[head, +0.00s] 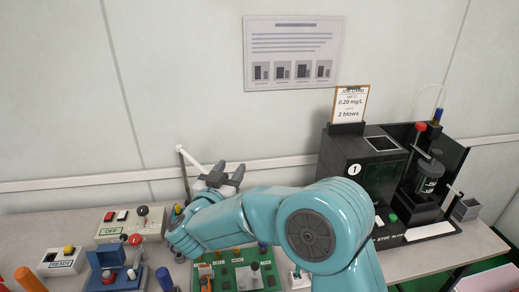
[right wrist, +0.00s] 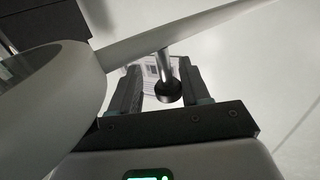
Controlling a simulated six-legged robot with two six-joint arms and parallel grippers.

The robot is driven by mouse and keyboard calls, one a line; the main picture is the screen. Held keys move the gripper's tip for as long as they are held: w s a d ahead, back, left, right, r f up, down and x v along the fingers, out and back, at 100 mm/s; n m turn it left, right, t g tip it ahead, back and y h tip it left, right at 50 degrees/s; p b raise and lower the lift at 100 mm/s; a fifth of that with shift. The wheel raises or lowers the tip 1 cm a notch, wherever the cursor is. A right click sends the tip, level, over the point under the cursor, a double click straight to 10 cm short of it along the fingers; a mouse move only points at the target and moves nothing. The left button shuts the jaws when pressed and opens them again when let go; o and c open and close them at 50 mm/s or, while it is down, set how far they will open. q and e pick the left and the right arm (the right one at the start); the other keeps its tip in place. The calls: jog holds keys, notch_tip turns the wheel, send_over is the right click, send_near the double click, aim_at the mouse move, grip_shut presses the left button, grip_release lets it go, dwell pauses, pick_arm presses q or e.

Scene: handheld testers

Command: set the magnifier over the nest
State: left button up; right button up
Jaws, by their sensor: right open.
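In the right wrist view the magnifier (right wrist: 50,95) looms close at the left as a large white rounded head with a strip of glass. Its white arm (right wrist: 190,32) runs to the upper right. A metal stem with a black knob (right wrist: 168,91) hangs from that arm. My right gripper (right wrist: 157,90) is open, with the knob between its fingers; contact cannot be told. In the head view my right gripper (head: 225,175) is by a thin white arm (head: 191,158), probably the magnifier's, largely hidden. The nest cannot be picked out surely; my arm covers part of the bench.
A green panel (head: 226,281) lies below my right arm. A blue fixture (head: 103,271) and a switch box (head: 131,222) stand at left. A black tester (head: 346,155) with a job card (head: 350,103) stands at right. A poster (head: 292,53) hangs on the wall.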

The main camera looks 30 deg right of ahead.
pick_arm(q)
jog(key=b+x, duration=0.2)
jog(key=x, duration=0.1)
jog(key=shift+b, duration=0.35)
pick_arm(e)
jog(key=w+d+n+t+y, duration=0.4)
jog(key=d+n+t+y, duration=0.1)
jog(key=d, duration=0.5)
jog(key=shift+w+d+y, duration=0.2)
jog(key=shift+w+y, duration=0.2)
jog(key=shift+y, duration=0.3)
pick_arm(q)
jog(key=shift+a, duration=0.1)
pick_arm(e)
jog(key=shift+d, duration=0.1)
jog(key=shift+r, duration=0.1)
